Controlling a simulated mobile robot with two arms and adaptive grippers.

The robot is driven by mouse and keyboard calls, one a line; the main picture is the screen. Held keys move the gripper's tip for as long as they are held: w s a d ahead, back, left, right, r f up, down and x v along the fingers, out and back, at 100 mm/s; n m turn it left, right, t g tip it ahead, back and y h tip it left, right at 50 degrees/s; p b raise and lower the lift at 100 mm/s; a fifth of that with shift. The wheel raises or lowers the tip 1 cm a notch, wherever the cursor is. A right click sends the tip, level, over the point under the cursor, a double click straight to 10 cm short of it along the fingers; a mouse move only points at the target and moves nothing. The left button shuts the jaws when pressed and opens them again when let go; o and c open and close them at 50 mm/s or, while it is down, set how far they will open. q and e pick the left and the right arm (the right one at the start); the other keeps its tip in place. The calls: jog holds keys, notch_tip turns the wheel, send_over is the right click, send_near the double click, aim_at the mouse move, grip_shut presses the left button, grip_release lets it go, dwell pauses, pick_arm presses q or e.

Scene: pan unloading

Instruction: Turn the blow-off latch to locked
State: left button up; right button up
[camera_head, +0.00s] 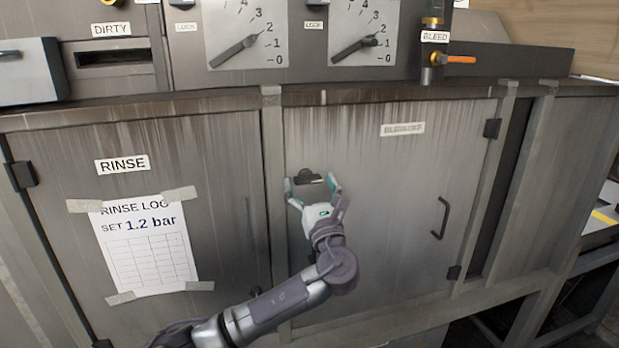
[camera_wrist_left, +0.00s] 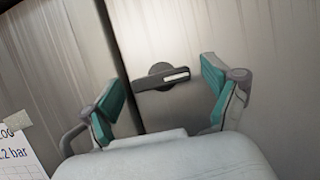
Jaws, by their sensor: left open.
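The latch (camera_head: 308,175) is a small dark knob on the grey door right of the RINSE door, near that door's left edge. In the left wrist view the latch (camera_wrist_left: 160,77) shows a round dark base with a bar lying nearly level across it, with a pale strip on the right. My left gripper (camera_head: 311,184) is open, with its teal-padded fingers on either side of the latch. In the left wrist view the gripper (camera_wrist_left: 161,95) shows empty space between the fingers and the latch. Contact is not visible. My right gripper is not in view.
The latch's door has a blurred label (camera_head: 402,129) and a dark handle (camera_head: 440,218) at right. A RINSE LOG sheet (camera_head: 147,245) is taped to the left door. Above are two dials (camera_head: 245,38) and a BLEED valve with an orange lever (camera_head: 459,59).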

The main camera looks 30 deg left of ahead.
pick_arm(q)
jog(key=shift+a, duration=0.1)
jog(key=c, duration=1.1)
jog(key=shift+c, duration=0.2)
jog(key=n+g+b, duration=0.2)
jog(key=n+b, duration=0.1)
jog(key=n, duration=0.3)
jog(key=n+g+y+b, duration=0.1)
jog(key=n+g+b, duration=0.2)
jog(key=n, duration=0.3)
jog(key=n+g+b, duration=0.2)
jog(key=n+b, duration=0.2)
jog(key=n, duration=0.1)
jog(key=shift+w+n+g+b, duration=0.1)
jog(key=shift+n+g+b, duration=0.2)
jog(key=shift+n+b, duration=0.1)
jog(key=shift+n+g+h+b, duration=0.4)
jog(key=shift+n+g+h, duration=0.15)
jog(key=shift+n, duration=1.75)
